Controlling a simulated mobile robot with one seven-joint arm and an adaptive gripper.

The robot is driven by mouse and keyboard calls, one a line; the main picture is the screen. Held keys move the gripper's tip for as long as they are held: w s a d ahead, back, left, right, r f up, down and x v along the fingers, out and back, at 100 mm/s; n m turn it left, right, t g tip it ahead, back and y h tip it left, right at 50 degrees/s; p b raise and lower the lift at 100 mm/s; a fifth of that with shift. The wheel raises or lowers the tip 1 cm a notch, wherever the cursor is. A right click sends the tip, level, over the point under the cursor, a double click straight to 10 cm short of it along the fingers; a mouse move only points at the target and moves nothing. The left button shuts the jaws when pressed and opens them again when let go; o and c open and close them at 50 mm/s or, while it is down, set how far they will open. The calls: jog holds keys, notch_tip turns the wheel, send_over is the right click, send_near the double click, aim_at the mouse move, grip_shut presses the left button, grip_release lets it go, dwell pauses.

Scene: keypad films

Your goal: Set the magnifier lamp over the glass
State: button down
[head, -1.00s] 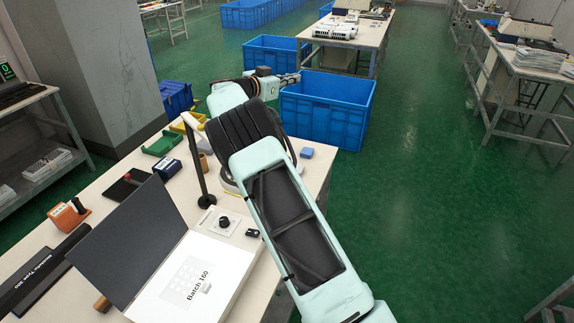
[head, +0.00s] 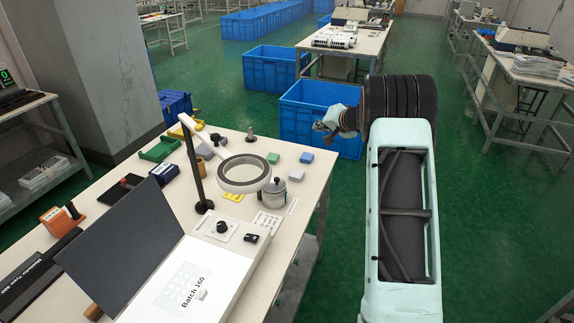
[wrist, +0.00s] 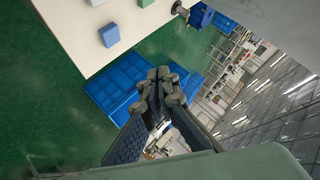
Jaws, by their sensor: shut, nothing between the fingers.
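The magnifier lamp has a white ring head (head: 243,174) on a dark upright post (head: 196,165) with a white top arm. The ring hangs over the table, above and behind the white light box, not over its glass. The bright glass top (head: 165,300) carries a film marked "Batch 160". My gripper (head: 318,127) is shut and empty, out beyond the table's right edge, in front of a blue crate in the picture. The wrist view shows its closed fingers (wrist: 158,85), with nothing between them.
A dark panel (head: 120,235) stands along the box's left side. A lidded pot (head: 272,192) and small coloured blocks (head: 297,175) sit near the ring. Blue crates (head: 300,105) stand on the floor behind the table. Green floor is open to the right.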

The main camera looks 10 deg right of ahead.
jog(key=s+a+r+n+g+y+b, duration=0.15)
jog(key=s+r+y, duration=0.3)
jog(key=s, duration=0.65)
jog(key=s+a+r+g+y+b, duration=0.1)
jog(key=s+r+g+y, duration=0.3)
jog(key=s, duration=0.7)
jog(key=s+a+r+n+y+b, duration=0.1)
jog(key=s+a+r+y, duration=0.1)
jog(key=s+y, duration=0.65)
jog(key=s+a+h+p, duration=0.2)
jog(key=a+p, duration=0.1)
jog(key=a, duration=1)
jog(key=shift+r+h+p, duration=0.25)
jog(key=shift+h+p, duration=0.1)
jog(key=shift+h, duration=0.05)
